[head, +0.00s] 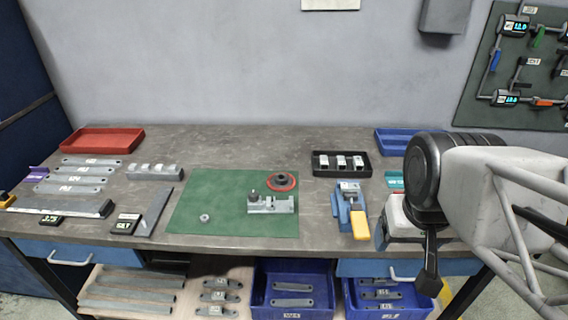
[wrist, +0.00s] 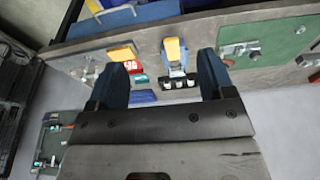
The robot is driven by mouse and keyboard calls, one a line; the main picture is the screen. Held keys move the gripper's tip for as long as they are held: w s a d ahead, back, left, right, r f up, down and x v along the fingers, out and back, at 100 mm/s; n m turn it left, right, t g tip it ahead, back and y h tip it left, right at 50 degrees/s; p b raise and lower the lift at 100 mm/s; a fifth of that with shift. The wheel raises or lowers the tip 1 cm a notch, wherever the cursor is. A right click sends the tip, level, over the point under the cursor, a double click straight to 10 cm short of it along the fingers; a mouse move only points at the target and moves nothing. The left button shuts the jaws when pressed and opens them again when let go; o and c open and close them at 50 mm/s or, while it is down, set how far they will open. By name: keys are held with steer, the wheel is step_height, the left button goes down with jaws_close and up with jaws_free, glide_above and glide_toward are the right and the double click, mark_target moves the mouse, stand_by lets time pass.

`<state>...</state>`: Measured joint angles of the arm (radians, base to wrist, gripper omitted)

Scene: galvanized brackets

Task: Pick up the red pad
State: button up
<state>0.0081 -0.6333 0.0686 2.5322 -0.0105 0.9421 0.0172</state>
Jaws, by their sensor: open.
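The red pad (head: 281,181) is a round red disc with a dark hub. It lies near the back right of the green mat (head: 205,225), just behind a grey metal fixture (head: 271,204).
A blue clamp with a yellow handle (head: 359,222) and a black tray of blocks (head: 342,171) stand right of the mat. A red tray (head: 104,147), grey brackets (head: 76,179) and an angled plate (head: 158,212) lie left. A small nut (head: 204,217) sits on the mat's clear front left.

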steer(key=shift+o, duration=0.2)
steer(key=w+a+f+n+g, duration=0.1)
steer(key=w+a+n, duration=0.25)
steer(key=w, duration=0.55)
steer(key=w+a+n, duration=0.2)
steer(key=w+n, duration=0.2)
steer(key=w, duration=0.5)
steer(key=w+a+f+n+g, duration=0.1)
steer(key=w+a+n, duration=0.25)
steer(key=w, duration=0.55)
steer(key=w+a+f+n, duration=0.3)
steer(key=w+a+f, duration=0.1)
steer(key=w+f, duration=0.1)
steer(key=w+a+f+n, duration=0.3)
steer(key=w+a+f, duration=0.2)
steer(key=w, duration=0.3)
steer(key=w+a+f+n, duration=0.4)
steer(key=w+f, duration=0.1)
steer(key=w, duration=0.2)
steer(key=shift+a+g, duration=0.2)
steer(key=shift+g, duration=0.2)
steer(key=shift+a+f, duration=0.15)
steer(key=shift+f, duration=0.05)
steer(key=shift+f, duration=0.1)
